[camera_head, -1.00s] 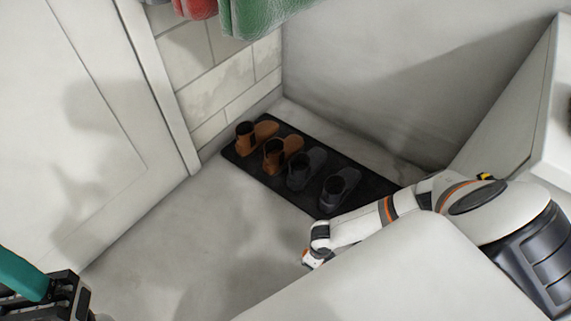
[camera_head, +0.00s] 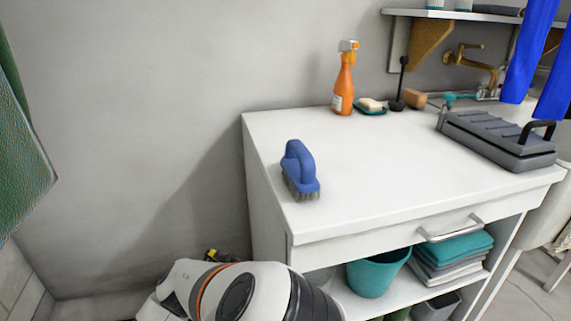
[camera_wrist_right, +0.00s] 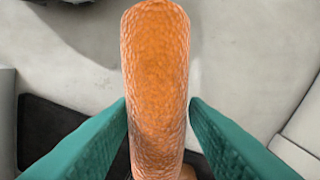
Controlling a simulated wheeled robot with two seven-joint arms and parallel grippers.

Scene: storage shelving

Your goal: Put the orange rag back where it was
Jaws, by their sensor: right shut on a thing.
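The orange rag (camera_wrist_right: 156,60) stands up between the teal fingers of my right gripper (camera_wrist_right: 160,108) in the right wrist view. The gripper is shut on it. The floor and part of a dark mat (camera_wrist_right: 45,128) show below and behind it. In the head view only part of my right arm shows at the bottom; its gripper and the rag are out of that picture. My left gripper is not in view.
A white counter (camera_head: 400,165) holds a blue brush (camera_head: 300,168), an orange spray bottle (camera_head: 344,82), a soap dish and a grey case (camera_head: 495,140). Its lower shelf holds a teal bucket (camera_head: 376,274) and folded cloths (camera_head: 452,258). Blue cloths (camera_head: 530,55) hang at right. The counter's middle is clear.

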